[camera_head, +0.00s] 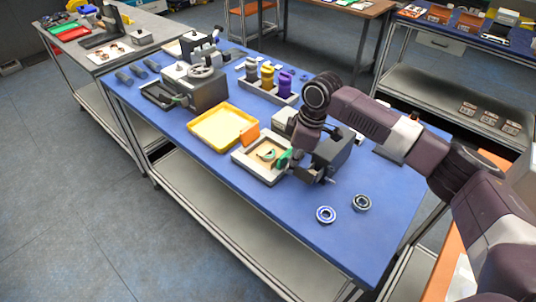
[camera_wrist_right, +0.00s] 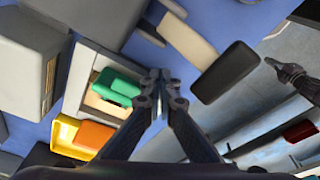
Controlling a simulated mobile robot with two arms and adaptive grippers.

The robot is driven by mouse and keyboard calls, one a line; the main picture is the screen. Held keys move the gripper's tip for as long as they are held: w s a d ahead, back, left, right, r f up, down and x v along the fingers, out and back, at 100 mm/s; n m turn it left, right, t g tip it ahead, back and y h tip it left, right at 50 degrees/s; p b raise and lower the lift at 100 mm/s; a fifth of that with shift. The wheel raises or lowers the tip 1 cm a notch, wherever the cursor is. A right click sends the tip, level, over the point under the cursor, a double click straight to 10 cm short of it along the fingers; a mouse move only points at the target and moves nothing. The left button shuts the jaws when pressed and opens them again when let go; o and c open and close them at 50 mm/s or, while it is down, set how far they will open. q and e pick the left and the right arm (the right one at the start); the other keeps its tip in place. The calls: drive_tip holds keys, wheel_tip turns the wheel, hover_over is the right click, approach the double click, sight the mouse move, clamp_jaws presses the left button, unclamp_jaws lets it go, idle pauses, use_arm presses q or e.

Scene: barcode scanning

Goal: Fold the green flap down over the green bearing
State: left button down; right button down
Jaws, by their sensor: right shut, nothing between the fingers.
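The green flap (camera_head: 284,158) stands up at the right side of a pale tray fixture (camera_head: 244,165) in the head view. In the right wrist view the green flap (camera_wrist_right: 118,85) is seen from above, left of my fingers. A small ring with a green edge, seemingly the green bearing (camera_head: 268,155), lies on the beige insert just left of the flap. My right gripper (camera_head: 308,178) is shut and empty just right of the flap. My left gripper does not show in the head view.
An orange flap (camera_head: 248,134) stands at the fixture's back edge. A yellow tray (camera_head: 224,127) sits to the left. A dark grey machine block (camera_head: 332,150) is close behind my right gripper. Two metal bearings (camera_head: 326,214) (camera_head: 361,203) lie on the clear blue front area.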

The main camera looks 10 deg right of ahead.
drive_tip(key=shift+w+a, duration=0.8)
drive_tip(key=shift+w, duration=0.15)
drive_tip(key=shift+w+a, duration=0.8)
drive_tip(key=shift+w, duration=0.2)
drive_tip(key=shift+w+a+b, duration=0.5)
drive_tip(key=shift+w+a, duration=0.3)
drive_tip(key=shift+w, duration=0.25)
drive_tip(key=shift+s+d+r+p, duration=0.35)
drive_tip(key=shift+s+p, duration=0.05)
drive_tip(key=shift+p, duration=0.45)
drive_tip(key=s+d+r+p, duration=0.2)
drive_tip(key=s+d+p, duration=0.2)
drive_tip(key=p, duration=0.4)
drive_tip(key=shift+s+r, duration=0.3)
drive_tip(key=shift+s, duration=0.3)
wheel_tip(320, 180, up, 8)
drive_tip(key=p, duration=0.3)
